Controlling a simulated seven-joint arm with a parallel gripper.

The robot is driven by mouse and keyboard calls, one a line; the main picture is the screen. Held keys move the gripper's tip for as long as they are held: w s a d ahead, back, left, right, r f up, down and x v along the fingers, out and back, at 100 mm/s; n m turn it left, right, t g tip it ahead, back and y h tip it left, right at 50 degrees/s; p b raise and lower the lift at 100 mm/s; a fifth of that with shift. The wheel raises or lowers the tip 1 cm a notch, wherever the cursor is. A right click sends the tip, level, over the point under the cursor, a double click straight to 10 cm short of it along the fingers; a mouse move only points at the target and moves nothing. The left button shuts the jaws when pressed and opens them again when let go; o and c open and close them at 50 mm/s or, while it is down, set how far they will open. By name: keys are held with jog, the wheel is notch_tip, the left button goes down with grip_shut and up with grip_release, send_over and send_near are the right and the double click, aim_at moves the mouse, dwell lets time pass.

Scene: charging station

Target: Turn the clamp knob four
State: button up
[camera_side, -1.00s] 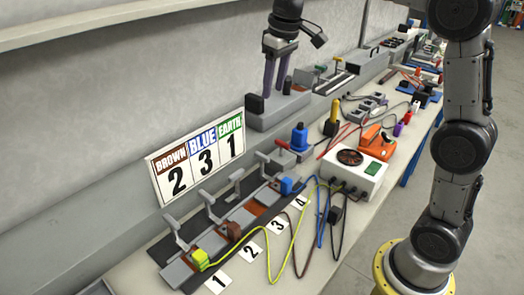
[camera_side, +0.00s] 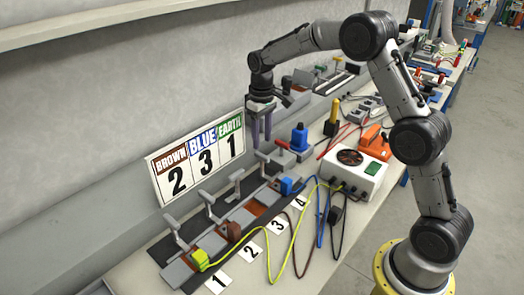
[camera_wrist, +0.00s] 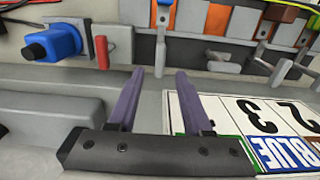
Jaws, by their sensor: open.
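Clamp knob four is most likely the grey lever end (camera_side: 262,157) at the far end of the clamp row, nearest the card "4" (camera_side: 299,201). In the wrist view its grey arm (camera_wrist: 161,40) stands just beyond my fingertips. My gripper (camera_side: 262,138) is open and empty, pointing down above that end of the row. Its two purple fingers (camera_wrist: 158,76) are apart, with nothing between them. I cannot tell the exact height gap.
A sign (camera_side: 196,158) reading BROWN 2, BLUE 3, EARTH 1 leans on the wall beside the clamps. A blue-topped device (camera_side: 299,138) and a red handle (camera_side: 284,145) stand close to clamp four. A white box (camera_side: 352,173) and loose cables lie to the right.

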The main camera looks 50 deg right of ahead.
aim_at(262, 154)
jog(key=shift+f, duration=2.65)
grip_shut()
